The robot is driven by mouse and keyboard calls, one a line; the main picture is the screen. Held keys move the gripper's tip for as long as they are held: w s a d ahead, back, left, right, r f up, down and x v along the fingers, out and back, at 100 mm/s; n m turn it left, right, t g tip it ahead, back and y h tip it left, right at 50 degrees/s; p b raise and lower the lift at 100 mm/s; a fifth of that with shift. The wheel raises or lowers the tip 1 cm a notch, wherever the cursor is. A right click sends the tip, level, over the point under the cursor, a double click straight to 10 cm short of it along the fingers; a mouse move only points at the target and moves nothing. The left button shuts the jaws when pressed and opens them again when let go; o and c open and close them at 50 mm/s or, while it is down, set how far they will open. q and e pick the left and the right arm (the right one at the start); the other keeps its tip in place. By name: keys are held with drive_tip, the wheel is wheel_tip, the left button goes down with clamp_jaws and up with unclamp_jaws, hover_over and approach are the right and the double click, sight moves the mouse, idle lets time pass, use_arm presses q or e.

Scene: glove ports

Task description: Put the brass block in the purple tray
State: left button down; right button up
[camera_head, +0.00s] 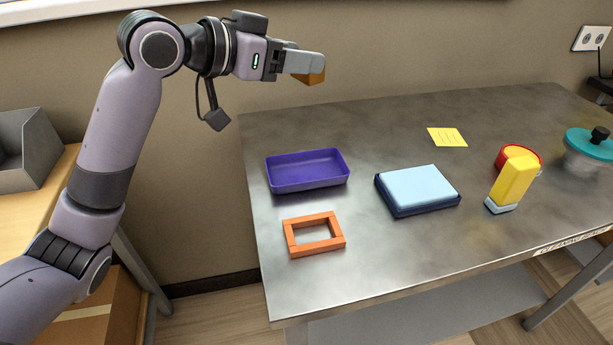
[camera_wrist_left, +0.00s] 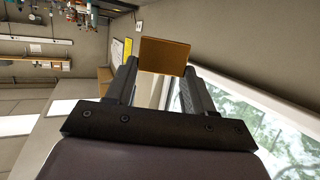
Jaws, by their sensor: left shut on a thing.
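My left gripper (camera_head: 306,66) is held high above the back left of the metal table, pointing to the right. It is shut on the brass block (camera_head: 313,77), whose lower end shows past the fingers. In the left wrist view the brass block (camera_wrist_left: 164,57) sits between the tips of my left gripper (camera_wrist_left: 160,75). The purple tray (camera_head: 306,184) stands on the table's left part, below and close to the gripper in the head view, and looks empty. My right gripper does not show.
An orange frame (camera_head: 289,238) lies in front of the tray. A light blue and navy box-like thing (camera_head: 417,188) lies to its right. Farther right are a yellow bottle-like thing (camera_head: 512,181), a red round thing (camera_head: 519,155) and a teal-lidded pot (camera_head: 588,147). A yellow note (camera_head: 447,137) lies behind.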

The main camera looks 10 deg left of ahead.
use_arm(q)
drive_tip(key=b, duration=0.2)
hover_over(297, 180)
wheel_tip(297, 180, down, 14)
drive_tip(key=shift+w+f, duration=0.1)
drive_tip(key=shift+f, duration=2.4)
drive_tip(key=shift+f, duration=0.25)
drive_tip(key=c, duration=0.7)
unclamp_jaws()
drive_tip(key=shift+r, duration=0.1)
drive_tip(key=shift+v, duration=3.8)
